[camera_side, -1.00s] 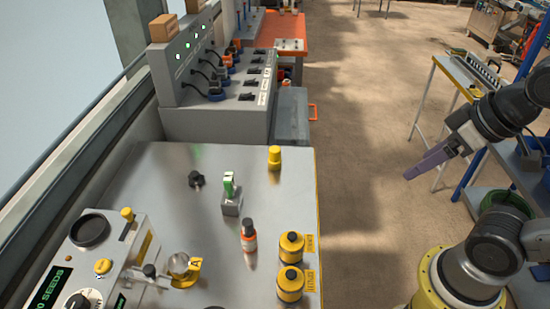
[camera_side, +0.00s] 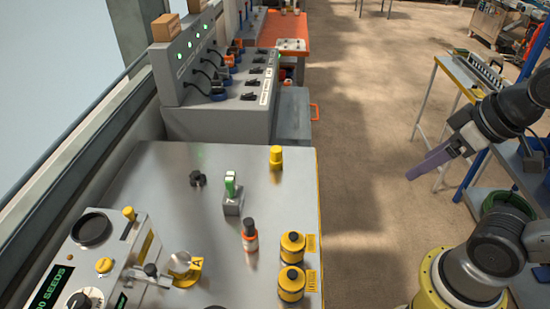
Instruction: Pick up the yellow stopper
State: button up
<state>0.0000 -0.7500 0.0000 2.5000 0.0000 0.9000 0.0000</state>
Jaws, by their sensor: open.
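The yellow stopper (camera_side: 276,157) stands upright near the far right corner of the metal worktop (camera_side: 245,165). It is a small, smooth yellow piece with a wider base. My gripper (camera_side: 414,172) is well off to the right, out past the worktop's edge and over the floor. Its purple fingers point left and slightly down. It is open and empty, with a wide gap between it and the stopper. Nothing hides the stopper.
A green-topped part in a grey block (camera_side: 232,204), an orange bottle (camera_side: 249,236), a black knob (camera_side: 197,179) and two yellow-black cylinders (camera_side: 292,246) stand nearer. A grey console (camera_side: 220,115) rises behind. The worktop around the stopper is clear.

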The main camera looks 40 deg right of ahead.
jog(key=w+r+m, duration=0.7)
jog(key=w+r, duration=0.2)
jog(key=r, duration=0.1)
jog(key=m+g, duration=0.5)
send_over(276, 150)
notch_tip(276, 150, down, 15)
jog(key=shift+g, duration=0.3)
notch_tip(276, 150, down, 10)
jog(key=shift+s+a+r, duration=0.1)
jog(key=shift+r, duration=0.15)
jog(key=shift+w+f, duration=0.2)
jog(key=shift+f, duration=3.05)
